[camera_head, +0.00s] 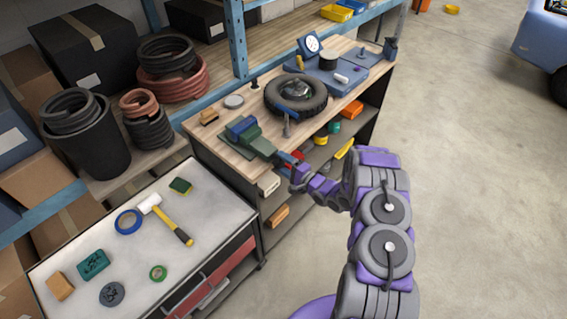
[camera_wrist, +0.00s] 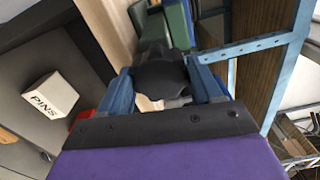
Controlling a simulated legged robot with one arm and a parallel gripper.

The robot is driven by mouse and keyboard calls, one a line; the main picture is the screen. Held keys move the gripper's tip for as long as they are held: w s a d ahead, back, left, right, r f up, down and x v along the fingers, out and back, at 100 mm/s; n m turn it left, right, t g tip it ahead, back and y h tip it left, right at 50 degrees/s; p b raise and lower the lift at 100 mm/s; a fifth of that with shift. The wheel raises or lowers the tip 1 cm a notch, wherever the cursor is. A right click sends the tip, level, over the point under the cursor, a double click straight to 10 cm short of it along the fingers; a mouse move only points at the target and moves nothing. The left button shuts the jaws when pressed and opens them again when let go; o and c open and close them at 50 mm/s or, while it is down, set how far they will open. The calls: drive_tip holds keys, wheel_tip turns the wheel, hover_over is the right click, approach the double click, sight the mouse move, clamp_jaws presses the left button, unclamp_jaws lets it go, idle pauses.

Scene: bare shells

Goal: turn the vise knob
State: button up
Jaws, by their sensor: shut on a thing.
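The vise (camera_head: 252,137), green with a blue part, is mounted near the front edge of the wooden workbench. It also shows at the top of the wrist view (camera_wrist: 178,26). The black, lobed vise knob (camera_wrist: 162,72) sits between the blue fingers of my gripper (camera_wrist: 163,84), one finger on each side. My gripper (camera_head: 287,160) is shut on the knob at the near end of the vise. In the head view the knob is mostly hidden by the fingers.
The workbench (camera_head: 226,153) also carries a tire (camera_head: 318,103) behind the vise. Shelves with several small items lie below. In the wrist view a white PINS box (camera_wrist: 50,95) is at the left. A low cabinet (camera_head: 190,262) stands front left. The floor (camera_head: 470,190) at right is clear.

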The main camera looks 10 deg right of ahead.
drive_tip(key=shift+d+m, duration=0.1)
drive_tip(key=shift+m, duration=0.2)
drive_tip(key=o, duration=1)
drive_tip(key=shift+w+f, duration=0.1)
drive_tip(key=shift+w, duration=0.1)
drive_tip(key=shift+s, duration=0.1)
drive_tip(key=shift+d, duration=0.1)
drive_tip(key=v, duration=1.7)
drive_tip(key=shift+d+b, duration=0.15)
drive_tip(key=shift+b, duration=0.15)
